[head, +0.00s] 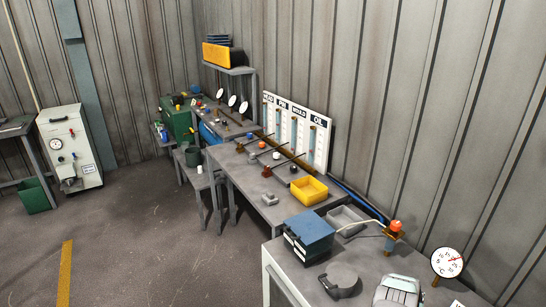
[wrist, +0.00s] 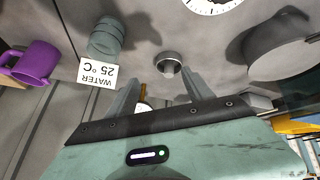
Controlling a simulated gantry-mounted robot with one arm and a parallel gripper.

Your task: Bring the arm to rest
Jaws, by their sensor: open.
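My gripper (wrist: 163,82) shows in the wrist view, with its two grey fingers apart. I see nothing clasped between them. A small round metal piece (wrist: 168,63) lies beyond the fingertips; I cannot tell how far off it is. The teal gripper body fills the bottom of that view.
The wrist view shows a purple mug (wrist: 36,62), a teal cylinder (wrist: 106,38), a "WATER 25 °C" card (wrist: 98,72) and a dark grey round thing (wrist: 278,42). In the head view, a blue box (head: 308,232) and dial (head: 447,262) stand on the near bench. Floor at left is open.

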